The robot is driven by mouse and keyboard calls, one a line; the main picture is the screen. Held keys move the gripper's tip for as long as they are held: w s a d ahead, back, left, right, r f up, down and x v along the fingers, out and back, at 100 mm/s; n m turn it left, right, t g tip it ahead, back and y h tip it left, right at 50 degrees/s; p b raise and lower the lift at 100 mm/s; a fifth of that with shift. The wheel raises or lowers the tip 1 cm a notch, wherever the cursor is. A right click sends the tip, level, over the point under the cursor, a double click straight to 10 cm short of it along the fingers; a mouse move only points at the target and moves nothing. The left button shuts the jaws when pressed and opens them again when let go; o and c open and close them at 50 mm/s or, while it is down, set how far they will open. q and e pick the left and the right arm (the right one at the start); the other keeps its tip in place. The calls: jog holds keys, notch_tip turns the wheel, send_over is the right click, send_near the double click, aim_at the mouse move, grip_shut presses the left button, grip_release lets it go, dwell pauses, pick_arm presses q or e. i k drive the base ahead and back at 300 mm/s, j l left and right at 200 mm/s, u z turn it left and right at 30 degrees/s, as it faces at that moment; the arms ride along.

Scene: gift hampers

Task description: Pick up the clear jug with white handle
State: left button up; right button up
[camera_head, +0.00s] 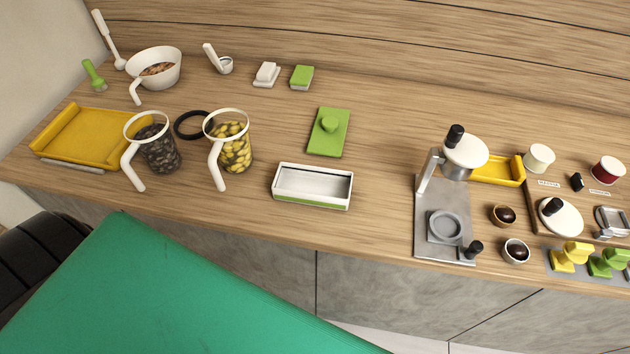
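Two clear jugs with white rims and white handles stand on the left part of the wooden counter. The left jug (161,153) holds dark pieces, and its handle (131,168) points toward the front edge. The right jug (236,153) holds yellow and dark pieces, and its handle (216,167) also points to the front. Neither of my grippers is in view.
A yellow tray (84,120) lies left of the jugs, with a black ring (181,126) between them. A white handled bowl (168,84) stands behind. A white-and-green box (312,203) is to the right.

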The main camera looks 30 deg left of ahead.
aim_at(226, 131)
jog(key=u, duration=1.4)
jog(key=k+l, duration=0.1)
jog(key=l, duration=0.55)
jog(key=k+l+z, duration=0.1)
jog(key=l, duration=1.15)
jog(key=k+z, duration=0.05)
jog(key=k, duration=0.05)
